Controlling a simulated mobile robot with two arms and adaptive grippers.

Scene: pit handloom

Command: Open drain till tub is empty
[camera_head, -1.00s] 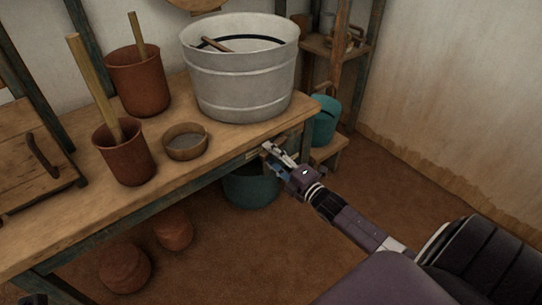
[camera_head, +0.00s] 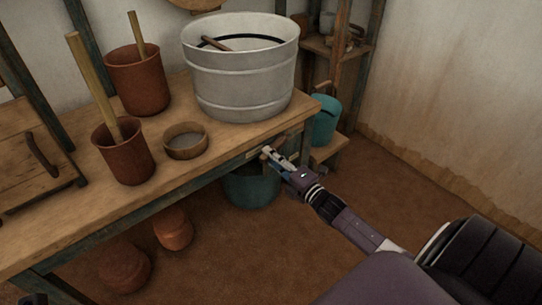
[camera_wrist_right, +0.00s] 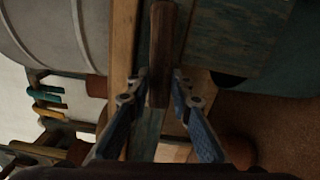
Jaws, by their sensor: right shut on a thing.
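The tub (camera_head: 240,78) is pale grey, banded and round, and stands at the right end of the wooden table. A stick and a dark line show inside it; I cannot tell the liquid level. My right gripper (camera_head: 268,153) is at the table's front edge below the tub. In the right wrist view its fingers (camera_wrist_right: 158,85) are on both sides of a brown wooden handle (camera_wrist_right: 162,40), shut on it. What the handle joins is hidden. A teal bucket (camera_head: 252,190) stands on the floor under the table edge, below the gripper.
The table (camera_head: 215,165) also bears two brown pots (camera_head: 138,85) (camera_head: 125,160) with sticks and a small bowl (camera_head: 185,140). Rounded clay pots (camera_head: 172,230) sit beneath. Another teal container (camera_head: 324,122) stands right of the table. The floor at right is open.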

